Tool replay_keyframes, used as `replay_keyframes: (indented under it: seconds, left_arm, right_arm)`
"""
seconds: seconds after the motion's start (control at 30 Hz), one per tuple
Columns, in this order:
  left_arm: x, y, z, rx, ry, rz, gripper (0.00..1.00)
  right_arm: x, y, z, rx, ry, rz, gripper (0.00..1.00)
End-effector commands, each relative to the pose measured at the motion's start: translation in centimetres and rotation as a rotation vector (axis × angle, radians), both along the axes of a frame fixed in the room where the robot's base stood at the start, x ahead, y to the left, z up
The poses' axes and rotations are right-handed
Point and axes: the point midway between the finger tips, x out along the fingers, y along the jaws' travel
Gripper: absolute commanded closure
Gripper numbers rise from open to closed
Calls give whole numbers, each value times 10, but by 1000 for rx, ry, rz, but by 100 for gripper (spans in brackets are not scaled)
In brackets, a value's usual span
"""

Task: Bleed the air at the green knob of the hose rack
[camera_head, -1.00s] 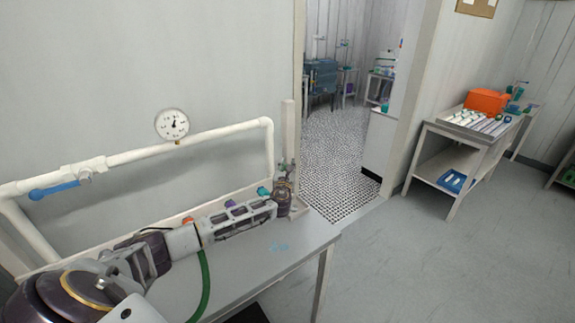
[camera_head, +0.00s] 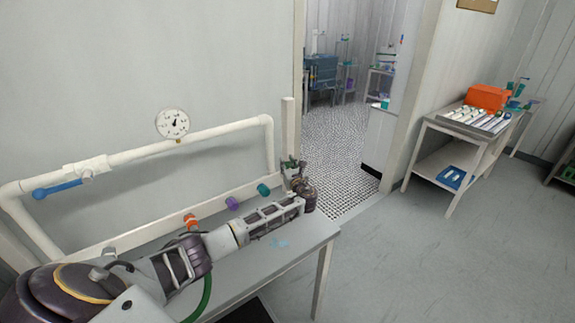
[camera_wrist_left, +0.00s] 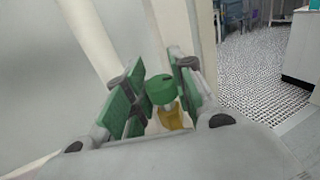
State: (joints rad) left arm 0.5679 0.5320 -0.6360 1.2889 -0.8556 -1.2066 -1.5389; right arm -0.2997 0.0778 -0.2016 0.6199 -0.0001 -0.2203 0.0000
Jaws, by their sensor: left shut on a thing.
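The hose rack is a white pipe frame (camera_head: 205,138) at the left in the head view, with a gauge (camera_head: 172,124) and a blue lever valve (camera_head: 57,188). The green knob (camera_wrist_left: 161,90) sits on a brass-coloured fitting (camera_wrist_left: 173,117) in the left wrist view. My left gripper (camera_head: 294,166) is at the right end of the rack, beside the upright post. Its green-padded fingers (camera_wrist_left: 158,92) are on both sides of the knob and shut on it. The gripper hides the knob in the head view. My right gripper is not in view.
Orange (camera_head: 190,220), purple (camera_head: 232,203) and teal (camera_head: 264,190) fittings line the lower rail above a grey bench (camera_head: 300,240). A green hose (camera_head: 202,300) hangs at the front. A cart (camera_head: 455,128) with an orange box stands right. The floor between is clear.

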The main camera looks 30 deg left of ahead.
Motion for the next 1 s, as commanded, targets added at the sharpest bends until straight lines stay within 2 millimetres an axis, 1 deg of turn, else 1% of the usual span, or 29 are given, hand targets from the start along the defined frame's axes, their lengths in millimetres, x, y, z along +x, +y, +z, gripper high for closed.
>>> replay_keyframes:
  seconds: [0.37, 0.4, 0.53, 0.57, 1.0]
  left_arm:
    - [1, 0, 2, 1, -3, 3, 99]
    - [1, 0, 2, 1, -3, 3, 71]
    - [0, 0, 2, 1, -2, 3, 54]
    - [0, 0, 2, 1, -2, 3, 52]
    - [-1, -2, 0, 1, -1, 2, 52]
  right_arm:
    - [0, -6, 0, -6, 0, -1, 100]
    - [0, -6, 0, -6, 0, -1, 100]
    - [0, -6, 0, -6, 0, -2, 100]
    - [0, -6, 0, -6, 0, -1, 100]
    - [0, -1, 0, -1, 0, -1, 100]
